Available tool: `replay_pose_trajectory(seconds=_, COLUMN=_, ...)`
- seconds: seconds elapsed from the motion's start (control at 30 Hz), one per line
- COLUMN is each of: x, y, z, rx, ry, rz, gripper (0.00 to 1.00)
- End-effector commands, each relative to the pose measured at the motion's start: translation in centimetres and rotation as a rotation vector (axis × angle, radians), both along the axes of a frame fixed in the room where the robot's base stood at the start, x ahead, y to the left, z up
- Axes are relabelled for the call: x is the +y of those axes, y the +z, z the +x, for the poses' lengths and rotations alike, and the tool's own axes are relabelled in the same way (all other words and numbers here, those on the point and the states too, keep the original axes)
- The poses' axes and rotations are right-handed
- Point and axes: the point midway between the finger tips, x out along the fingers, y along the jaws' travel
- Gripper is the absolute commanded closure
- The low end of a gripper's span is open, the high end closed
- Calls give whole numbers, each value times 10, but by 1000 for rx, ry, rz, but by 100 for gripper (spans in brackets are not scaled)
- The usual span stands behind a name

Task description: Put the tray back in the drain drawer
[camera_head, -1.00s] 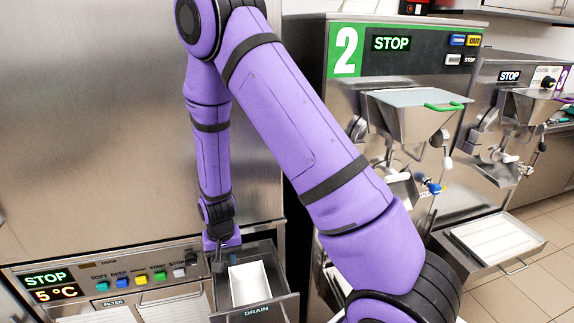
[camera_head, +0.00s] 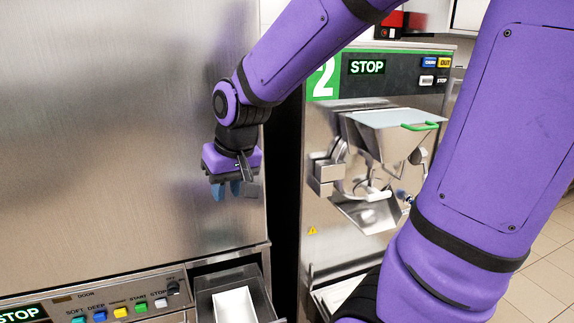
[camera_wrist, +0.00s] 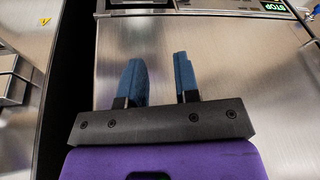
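The white tray (camera_head: 234,305) sits inside the open drain drawer (camera_head: 262,296) at the bottom of the head view; its lower part is cut off by the frame edge. My gripper (camera_head: 228,190) is raised well above the drawer, in front of the steel cabinet door, apart from the tray. In the wrist view its two blue fingers (camera_wrist: 160,82) stand apart with nothing between them. The tray does not show in the wrist view.
The steel cabinet (camera_head: 110,130) stands at left, with a button panel (camera_head: 125,305) beside the drawer. Machine 2 (camera_head: 375,120), with its hopper and spout, stands at right across a dark gap (camera_head: 285,170). Tiled floor (camera_head: 540,270) shows at far right.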

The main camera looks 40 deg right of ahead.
Motion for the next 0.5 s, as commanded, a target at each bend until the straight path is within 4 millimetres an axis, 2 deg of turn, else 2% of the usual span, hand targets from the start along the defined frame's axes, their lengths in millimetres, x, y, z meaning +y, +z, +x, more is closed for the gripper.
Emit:
replay_pose_trajectory(seconds=0.03, x=-3, y=14, z=-12, rx=-25, ry=8, rz=-6, gripper=71)
replay_pose_trajectory(seconds=0.2, x=-12, y=46, z=-52, rx=-77, ry=41, rz=-36, gripper=71)
replay_pose_trajectory(seconds=0.3, x=-17, y=61, z=-77, rx=-108, ry=57, rz=-55, gripper=71)
replay_pose_trajectory(seconds=0.5, x=-25, y=79, z=-119, rx=-153, ry=81, rz=-95, gripper=71)
